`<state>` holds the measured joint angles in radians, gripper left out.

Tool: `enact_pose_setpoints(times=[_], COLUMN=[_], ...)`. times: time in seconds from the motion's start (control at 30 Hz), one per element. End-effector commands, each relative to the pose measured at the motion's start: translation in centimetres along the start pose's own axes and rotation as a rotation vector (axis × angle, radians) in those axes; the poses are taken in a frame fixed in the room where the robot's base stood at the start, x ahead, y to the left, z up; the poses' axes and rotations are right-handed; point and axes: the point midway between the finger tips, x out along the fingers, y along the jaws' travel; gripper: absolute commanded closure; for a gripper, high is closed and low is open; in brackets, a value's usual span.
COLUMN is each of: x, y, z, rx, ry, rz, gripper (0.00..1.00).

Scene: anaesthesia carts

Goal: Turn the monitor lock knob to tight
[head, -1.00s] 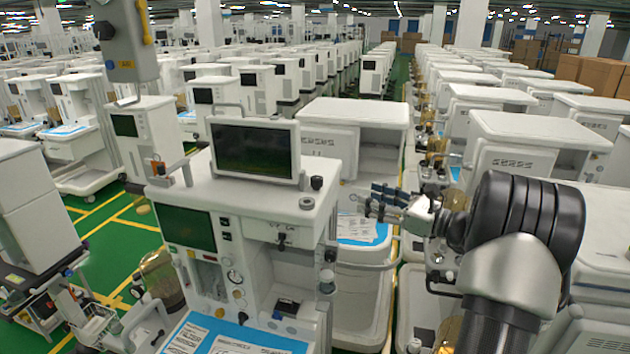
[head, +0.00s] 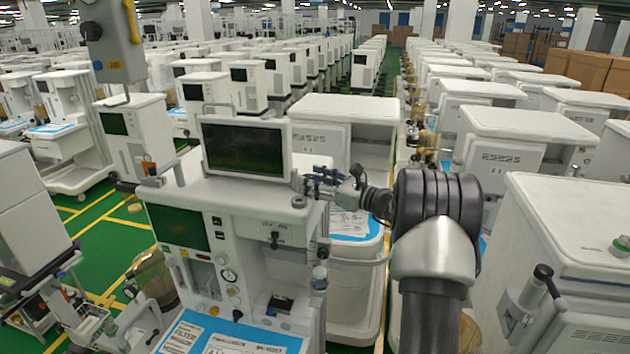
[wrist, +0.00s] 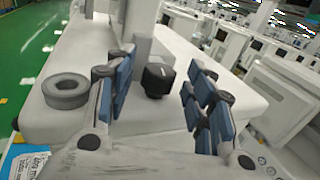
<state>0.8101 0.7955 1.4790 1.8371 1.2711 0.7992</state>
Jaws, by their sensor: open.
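The monitor (head: 243,148) stands on top of the anaesthesia cart (head: 225,205), its dark green screen facing me. The black lock knob (wrist: 158,78) shows in the wrist view beside the monitor's pale post, above the white cart top. My gripper (head: 312,180) is at the right of the monitor, low over the cart top. In the wrist view my gripper (wrist: 161,75) is open, with blue-padded fingers to the left and right of the knob. A gap shows between the knob and each finger. In the head view the gripper hides the knob.
A grey ring-shaped disc (wrist: 66,91) lies on the cart top left of the fingers in the wrist view; it also shows in the head view (head: 298,201). Another cart (head: 345,110) stands close behind. A grey hanging box (head: 108,45) is at upper left.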

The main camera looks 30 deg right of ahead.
Motion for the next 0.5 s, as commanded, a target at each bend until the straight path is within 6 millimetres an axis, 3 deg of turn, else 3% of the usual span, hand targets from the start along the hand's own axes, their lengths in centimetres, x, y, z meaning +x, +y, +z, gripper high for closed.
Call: enact_pose_setpoints(times=[0.17,0.5], x=[-0.02,-0.05], y=[0.0,0.0], z=[-0.03,-0.03], rx=[0.0,0.0], ry=[0.0,0.001], rz=[0.0,0.0], gripper=[0.52,0.74])
